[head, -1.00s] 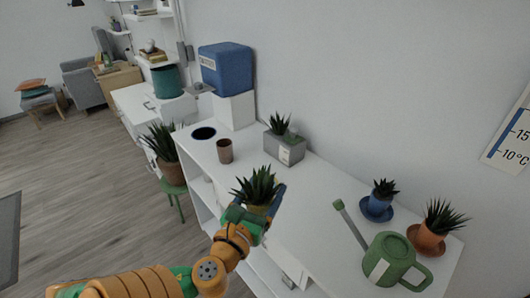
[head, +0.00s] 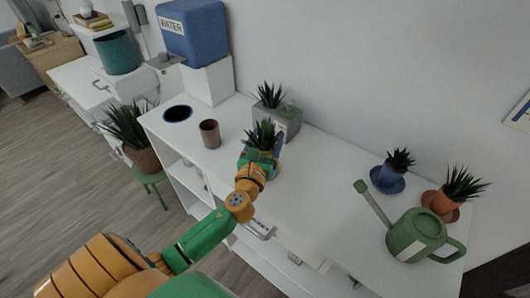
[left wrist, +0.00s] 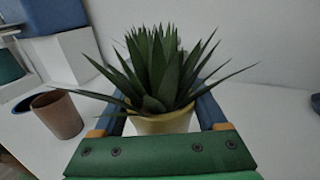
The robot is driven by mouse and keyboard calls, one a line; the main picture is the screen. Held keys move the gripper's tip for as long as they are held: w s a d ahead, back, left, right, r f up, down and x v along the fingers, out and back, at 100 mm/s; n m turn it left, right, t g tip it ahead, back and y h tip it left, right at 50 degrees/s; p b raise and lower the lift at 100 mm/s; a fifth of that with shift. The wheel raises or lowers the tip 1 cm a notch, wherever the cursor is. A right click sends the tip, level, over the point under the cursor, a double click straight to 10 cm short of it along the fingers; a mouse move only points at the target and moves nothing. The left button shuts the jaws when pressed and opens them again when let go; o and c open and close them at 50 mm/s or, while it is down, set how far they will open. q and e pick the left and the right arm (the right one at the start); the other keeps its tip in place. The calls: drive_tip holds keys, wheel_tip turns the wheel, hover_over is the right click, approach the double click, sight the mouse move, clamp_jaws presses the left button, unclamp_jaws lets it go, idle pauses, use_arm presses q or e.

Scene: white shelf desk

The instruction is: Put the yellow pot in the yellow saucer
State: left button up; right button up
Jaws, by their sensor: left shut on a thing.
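The yellow pot (left wrist: 165,123) holds a spiky green plant (head: 264,134). My left gripper (head: 262,157) is shut on the pot, with a blue finger on each side of it in the left wrist view. The pot looks upright over the white desk, in front of the grey planter; I cannot tell whether it touches the desk. I cannot make out the yellow saucer in either view; it may be hidden by the pot or gripper. My right gripper is not in view.
A brown cup (head: 209,133) stands left of the pot, and a grey planter (head: 285,118) close behind it. At the right are a blue pot on a blue saucer (head: 388,184), a terracotta pot (head: 443,203) and a green watering can (head: 415,237). The desk (head: 325,175) between is clear.

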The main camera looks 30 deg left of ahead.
sight(266, 147)
use_arm(q)
drive_tip(key=f+b, duration=0.2)
drive_tip(key=f, duration=0.1)
drive_tip(key=w+a+f, duration=0.1)
drive_tip(key=f, duration=0.1)
drive_tip(key=shift+b, duration=0.4)
drive_tip(key=shift+r, duration=0.15)
drive_tip(key=o, duration=1.2)
drive_tip(key=shift+f, duration=0.2)
drive_tip(key=shift+c, duration=0.2)
drive_tip(key=o, duration=0.4)
drive_tip(key=shift+r, duration=0.1)
drive_tip(key=shift+c, duration=0.2)
drive_tip(key=shift+r, duration=0.15)
drive_tip(key=v, duration=1.1)
drive_tip(key=shift+s+d+b, duration=0.1)
drive_tip(key=shift+s+b, duration=0.05)
drive_tip(key=shift+b, duration=0.15)
drive_tip(key=shift+s+d, duration=0.1)
drive_tip(key=shift+s, duration=0.3)
